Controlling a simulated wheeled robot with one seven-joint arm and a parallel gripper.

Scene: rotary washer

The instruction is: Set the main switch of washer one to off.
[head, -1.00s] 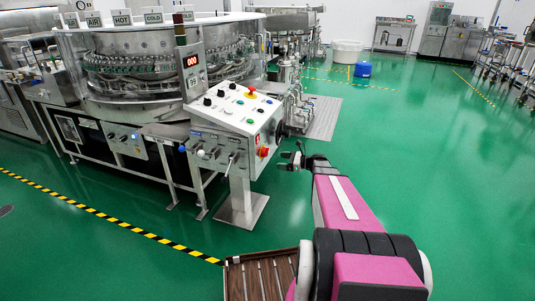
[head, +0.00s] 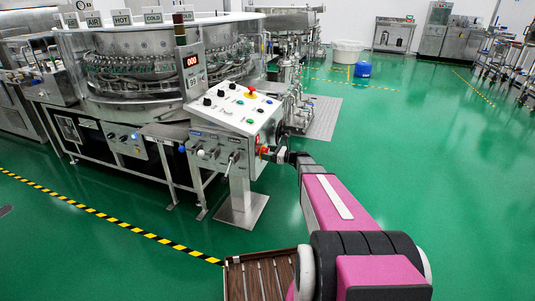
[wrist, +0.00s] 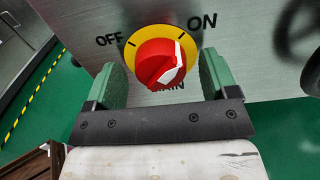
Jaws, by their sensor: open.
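The main switch (wrist: 160,60) is a red rotary knob on a yellow disc, on the metal panel in the wrist view. OFF is printed at its upper left and ON at its upper right; lettering below is partly hidden. The knob's white mark is on its right side, toward ON. My gripper (wrist: 161,75) is open, with one green finger left and one right of the knob. In the head view, my gripper (head: 276,155) is at the right side of the control box (head: 240,112), partly covering the switch.
An emergency button (head: 251,91) and several knobs sit on the box's sloped top. The rotary washer (head: 130,65) stands behind. A dark round handle (wrist: 300,25) shows at the right in the wrist view. Green floor (head: 420,160) is clear to the right.

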